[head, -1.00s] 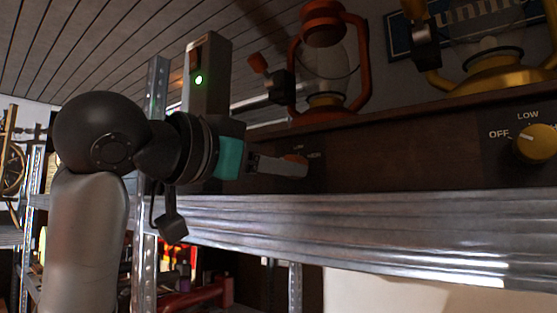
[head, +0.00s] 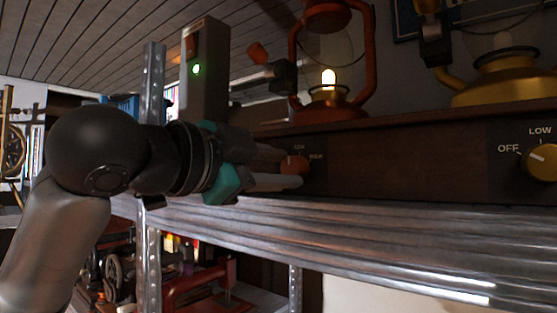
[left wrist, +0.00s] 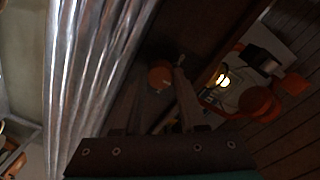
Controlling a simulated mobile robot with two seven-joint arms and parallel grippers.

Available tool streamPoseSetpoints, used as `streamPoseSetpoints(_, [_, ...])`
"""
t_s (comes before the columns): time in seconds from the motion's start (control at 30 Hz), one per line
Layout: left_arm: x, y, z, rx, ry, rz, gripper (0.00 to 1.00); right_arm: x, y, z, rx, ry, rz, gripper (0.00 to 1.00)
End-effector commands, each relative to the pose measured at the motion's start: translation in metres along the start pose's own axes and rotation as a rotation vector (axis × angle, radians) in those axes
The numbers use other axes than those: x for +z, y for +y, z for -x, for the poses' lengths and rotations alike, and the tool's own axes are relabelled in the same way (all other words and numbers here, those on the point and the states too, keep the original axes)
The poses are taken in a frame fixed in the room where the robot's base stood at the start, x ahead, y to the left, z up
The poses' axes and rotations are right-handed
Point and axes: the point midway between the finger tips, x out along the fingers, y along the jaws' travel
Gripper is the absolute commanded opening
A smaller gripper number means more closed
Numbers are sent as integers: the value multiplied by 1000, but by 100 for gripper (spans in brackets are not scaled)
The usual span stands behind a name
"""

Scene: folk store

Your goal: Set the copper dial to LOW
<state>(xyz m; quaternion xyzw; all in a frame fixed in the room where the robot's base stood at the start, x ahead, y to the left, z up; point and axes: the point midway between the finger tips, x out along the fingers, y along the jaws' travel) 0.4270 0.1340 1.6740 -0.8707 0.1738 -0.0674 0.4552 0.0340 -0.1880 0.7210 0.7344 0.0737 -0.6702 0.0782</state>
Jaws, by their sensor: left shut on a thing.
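The copper dial (head: 293,165) is on the front of the dark wooden panel (head: 425,166), above the metal shelf edge. It shows orange between my fingers in the head view and in the left wrist view (left wrist: 160,75). The labels LOW, above it, and HIGH, to its right, are small and partly covered. My left gripper (head: 291,169) is shut on the dial, one finger above and one below. The fingers hide part of it, so I cannot tell exactly where its pointer stands. The orange lantern (head: 328,98) above it glows. My right gripper is out of view.
A brass dial (head: 542,161) with OFF and LOW labels is at the right, its mark towards OFF. A brass lantern (head: 495,82) stands above it, unlit. A grey box (head: 204,85) with a green light stands behind my arm. The ribbed shelf edge (head: 370,240) runs below.

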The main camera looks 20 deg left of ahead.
Motion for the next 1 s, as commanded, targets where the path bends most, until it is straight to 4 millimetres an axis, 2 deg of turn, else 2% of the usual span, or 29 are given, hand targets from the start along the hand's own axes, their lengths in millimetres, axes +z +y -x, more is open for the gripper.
streamPoseSetpoints(0.53, [-1, 0, 0, -2, 3, -27, 0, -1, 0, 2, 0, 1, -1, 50])
streamPoseSetpoints(0.57, [-1, 0, 0, -2, 2, -26, 42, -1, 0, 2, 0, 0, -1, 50])
streamPoseSetpoints(0.8, [-1, 0, 0, -1, 1, -26, 69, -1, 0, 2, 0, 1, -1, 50])
streamPoseSetpoints(1.0, [0, 0, 0, -1, 0, -25, 71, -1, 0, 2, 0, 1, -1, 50])
